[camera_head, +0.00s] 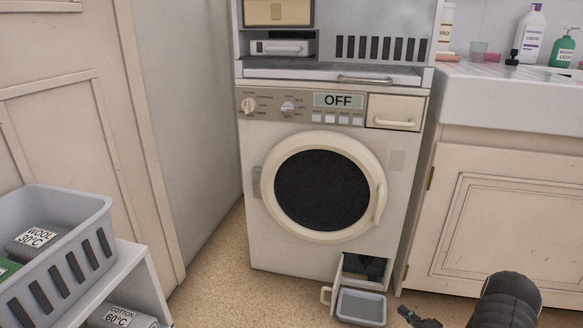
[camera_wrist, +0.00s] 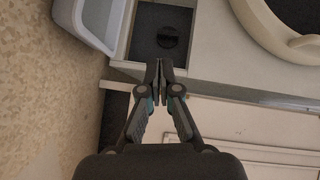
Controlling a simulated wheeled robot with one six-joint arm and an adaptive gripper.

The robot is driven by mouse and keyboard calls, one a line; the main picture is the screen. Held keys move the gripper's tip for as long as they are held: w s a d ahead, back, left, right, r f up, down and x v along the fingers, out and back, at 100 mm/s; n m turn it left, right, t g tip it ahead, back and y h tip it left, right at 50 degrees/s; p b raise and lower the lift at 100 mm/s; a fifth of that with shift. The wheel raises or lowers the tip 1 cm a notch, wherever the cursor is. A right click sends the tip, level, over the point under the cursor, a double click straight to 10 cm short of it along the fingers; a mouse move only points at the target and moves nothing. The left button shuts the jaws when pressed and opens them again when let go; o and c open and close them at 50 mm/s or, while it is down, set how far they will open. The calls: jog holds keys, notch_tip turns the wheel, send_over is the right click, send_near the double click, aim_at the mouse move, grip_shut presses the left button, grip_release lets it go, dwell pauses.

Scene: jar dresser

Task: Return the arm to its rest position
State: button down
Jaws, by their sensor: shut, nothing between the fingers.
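My gripper (camera_head: 412,315) shows at the lower right of the head view, low in front of the washing machine (camera_head: 402,205), with part of my dark arm to its right. In the wrist view my gripper (camera_wrist: 159,72) is shut and empty, its fingertips together. There it appears just below the open filter compartment (camera_wrist: 160,40) at the machine's bottom corner. A round dark filter cap (camera_wrist: 167,38) shows inside that compartment. I cannot tell the exact gap between the fingertips and the machine.
A grey tray (camera_head: 362,308) sits on the floor before the open filter compartment (camera_head: 362,268). The machine's round door (camera_head: 322,187) looks closed and its display reads OFF. A grey basket (camera_head: 60,250) stands at left. A sink cabinet (camera_head: 510,200) is at right.

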jog(key=w+d+r+n+g+h+p, duration=0.1)
jog(key=w+r+n+h, duration=0.2)
jog(key=r, duration=0.7)
jog(key=w+r+h+p, duration=0.1)
jog(key=w+r+h, duration=0.3)
jog(key=r, duration=0.5)
jog(key=s+a+r+n+g+h+p, duration=0.1)
jog(key=s+a+r+h, duration=0.1)
jog(key=r, duration=0.9)
jog(key=s+a+r+n+g+h+p, duration=0.1)
jog(key=s+a+r, duration=0.1)
jog(key=r, duration=0.8)
jog(key=s+a+r+n+g+h+p, duration=0.1)
jog(key=s+a+r+g, duration=0.1)
jog(key=s+a+r, duration=0.5)
jog(key=s+a+r+n+g+p, duration=0.1)
jog(key=s+a+r+p, duration=0.3)
jog(key=s, duration=0.6)
jog(key=s+a+r+n+g+y, duration=0.1)
jog(key=s+a, duration=0.3)
jog(key=s, duration=0.6)
jog(key=s+a+r+n+g+y, duration=0.1)
jog(key=s+a, duration=0.3)
jog(key=s, duration=0.6)
jog(key=shift+s+a+n+g+y, duration=0.3)
jog(key=shift+s+n+g+y, duration=0.15)
jog(key=shift+n, duration=0.35)
jog(key=shift+w+b, duration=0.15)
jog(key=shift+b, duration=0.15)
